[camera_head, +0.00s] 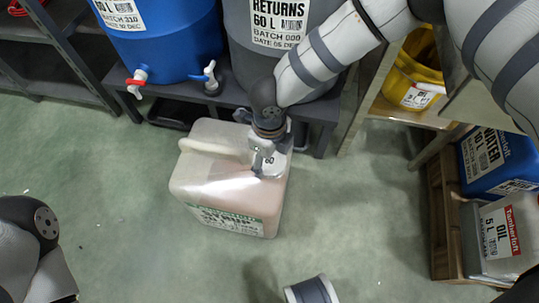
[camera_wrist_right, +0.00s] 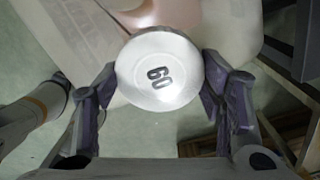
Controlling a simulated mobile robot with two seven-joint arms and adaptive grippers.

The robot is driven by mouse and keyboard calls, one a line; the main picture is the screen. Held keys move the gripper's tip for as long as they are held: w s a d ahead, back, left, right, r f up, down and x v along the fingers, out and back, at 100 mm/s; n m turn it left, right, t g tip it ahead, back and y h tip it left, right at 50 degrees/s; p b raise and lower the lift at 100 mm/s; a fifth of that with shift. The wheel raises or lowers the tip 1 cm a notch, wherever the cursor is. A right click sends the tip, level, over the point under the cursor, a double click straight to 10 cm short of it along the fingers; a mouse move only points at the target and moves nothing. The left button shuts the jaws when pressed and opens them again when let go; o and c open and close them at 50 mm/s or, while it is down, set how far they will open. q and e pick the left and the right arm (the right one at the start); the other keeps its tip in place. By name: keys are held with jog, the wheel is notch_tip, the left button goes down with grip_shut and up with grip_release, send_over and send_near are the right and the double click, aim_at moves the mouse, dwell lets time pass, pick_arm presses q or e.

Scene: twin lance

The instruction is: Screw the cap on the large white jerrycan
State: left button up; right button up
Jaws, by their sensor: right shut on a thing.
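The large jerrycan (camera_head: 222,193) is a translucent whitish can with a pinkish tint, a top handle and a green-and-white label. It stands upright on the floor in the middle of the head view. My left gripper is not in view.
A blue drum (camera_head: 165,35) and a grey returns drum (camera_head: 250,60), both with labels, stand on a dark low rack (camera_head: 325,112) behind the can. At right, a wooden shelf holds an oil can (camera_head: 505,235) and a blue water can (camera_head: 490,165). Green floor is clear in front.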

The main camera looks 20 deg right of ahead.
jog(key=shift+f, duration=0.2)
dwell(0.5)
jog(key=o, duration=1.4)
jog(key=shift+c, duration=0.2)
jog(key=shift+c, duration=0.5)
